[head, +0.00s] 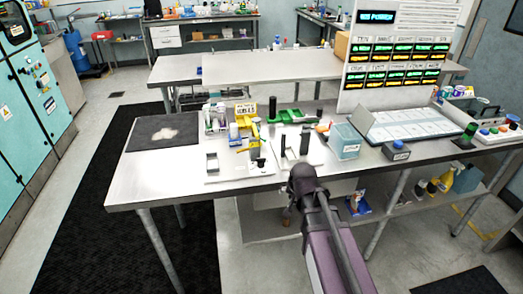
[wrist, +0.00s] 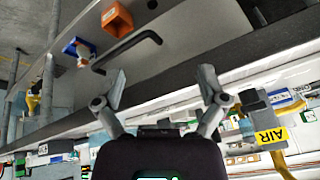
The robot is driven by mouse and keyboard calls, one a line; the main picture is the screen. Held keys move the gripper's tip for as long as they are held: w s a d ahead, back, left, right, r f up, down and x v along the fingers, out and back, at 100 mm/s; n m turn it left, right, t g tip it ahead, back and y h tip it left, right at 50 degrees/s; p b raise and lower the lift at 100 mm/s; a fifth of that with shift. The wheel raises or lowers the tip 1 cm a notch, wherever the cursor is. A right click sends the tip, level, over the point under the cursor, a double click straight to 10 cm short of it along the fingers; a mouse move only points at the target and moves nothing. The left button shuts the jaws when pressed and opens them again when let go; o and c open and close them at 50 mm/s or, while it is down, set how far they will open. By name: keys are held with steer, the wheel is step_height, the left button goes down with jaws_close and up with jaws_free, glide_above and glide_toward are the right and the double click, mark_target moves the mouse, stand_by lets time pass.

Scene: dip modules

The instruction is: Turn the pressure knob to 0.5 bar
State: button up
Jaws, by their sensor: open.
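No pressure knob or 0.5 bar scale can be made out for certain in either view. In the wrist view, my gripper (wrist: 163,88) has its two grey fingers spread wide with nothing between them. A grey box with a yellow AIR label (wrist: 270,135) shows to the right of the fingers, apart from them. In the head view, my arm reaches up to the front edge of the workbench (head: 150,188). White boards with small modules, among them a yellow fixture (head: 246,132), stand on the bench beyond it. My fingers are not distinguishable there.
A clear blue bin (head: 345,141), a small grey box (head: 397,151) and a display panel (head: 401,44) stand right of the boards. A dark mat (head: 146,145) lies left.

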mark_target(261, 159)
steer(key=w+a+r+n+t+p, duration=0.3)
steer(key=a+r+p, duration=0.5)
steer(key=a+r, duration=0.3)
step_height(261, 159, up, 2)
steer(key=shift+w+r+n+t, duration=0.15)
steer(key=shift+w+n+t, duration=0.25)
steer(key=shift+w+t, duration=0.3)
steer(key=shift+w, duration=0.15)
steer(key=b+x, duration=0.9)
steer(key=x, duration=0.4)
steer(key=shift+w+f, duration=0.15)
steer(key=shift+f, duration=0.25)
steer(key=c, duration=1.2)
steer(key=shift+o, duration=0.2)
